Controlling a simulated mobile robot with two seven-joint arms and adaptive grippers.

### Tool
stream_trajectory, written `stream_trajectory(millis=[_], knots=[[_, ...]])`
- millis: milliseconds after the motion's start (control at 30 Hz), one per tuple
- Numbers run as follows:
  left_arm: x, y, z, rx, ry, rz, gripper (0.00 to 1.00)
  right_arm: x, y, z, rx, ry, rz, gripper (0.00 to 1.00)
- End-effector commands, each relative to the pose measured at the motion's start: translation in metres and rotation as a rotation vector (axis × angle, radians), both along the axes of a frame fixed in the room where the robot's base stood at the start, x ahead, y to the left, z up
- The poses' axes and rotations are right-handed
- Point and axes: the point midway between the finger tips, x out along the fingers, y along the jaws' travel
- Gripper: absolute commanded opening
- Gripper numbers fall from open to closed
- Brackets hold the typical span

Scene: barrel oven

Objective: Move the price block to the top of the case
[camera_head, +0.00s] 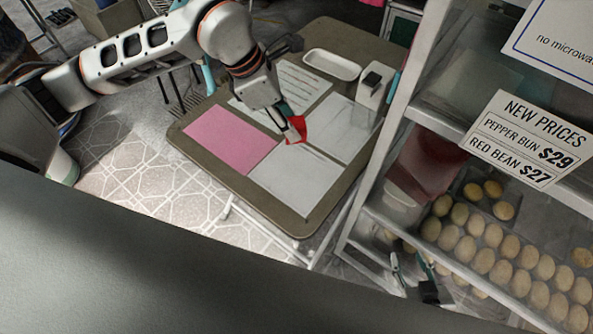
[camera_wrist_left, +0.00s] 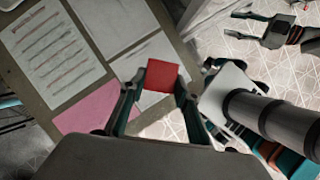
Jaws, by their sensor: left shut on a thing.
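A red block (camera_head: 298,130), which appears to be the price block, is between the fingers of my left gripper (camera_head: 290,126) above the table. In the left wrist view the left gripper (camera_wrist_left: 158,92) is shut on the block (camera_wrist_left: 161,62), with its red face showing. The glass case (camera_head: 412,112) stands to the right of the table, with several round buns inside. Its top is not clearly in view. My right gripper (camera_head: 413,272) shows low behind the glass, and at the upper right of the left wrist view (camera_wrist_left: 268,22), fingers apart and empty.
The brown table (camera_head: 300,222) holds a pink sheet (camera_head: 228,139), white sheets (camera_head: 296,181), a white tray (camera_head: 332,65) and a white box with a dark top (camera_head: 373,86). A "NEW PRICES" sign (camera_head: 524,139) is on the case front. Tiled floor lies to the left.

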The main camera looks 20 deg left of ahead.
Motion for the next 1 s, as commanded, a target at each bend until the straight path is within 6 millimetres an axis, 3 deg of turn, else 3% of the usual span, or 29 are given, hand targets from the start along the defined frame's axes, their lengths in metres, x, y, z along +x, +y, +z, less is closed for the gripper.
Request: stream_trajectory(millis=[200, 367, 467, 1000], knots=[[0.008, -0.003, 0.023, -0.001, -0.004, 0.271, 0.1, 0.0, 0.0, -0.001, 0.0, 0.0, 0.0, 0.38], [0.01, -0.002, 0.024, 0.0, 0.003, 0.354, 0.1, 0.0, 0.0, -0.001, 0.0, 0.0, 0.0, 0.38], [0.009, -0.002, 0.01, 0.001, 0.007, 0.365, 0.1, 0.0, 0.0, 0.0, 0.0, 0.0, 0.0, 0.38], [0.009, -0.002, -0.113, 0.0, 0.008, 0.363, 0.1, 0.0, 0.0, 0.002, 0.0, 0.0, 0.0, 0.38]])
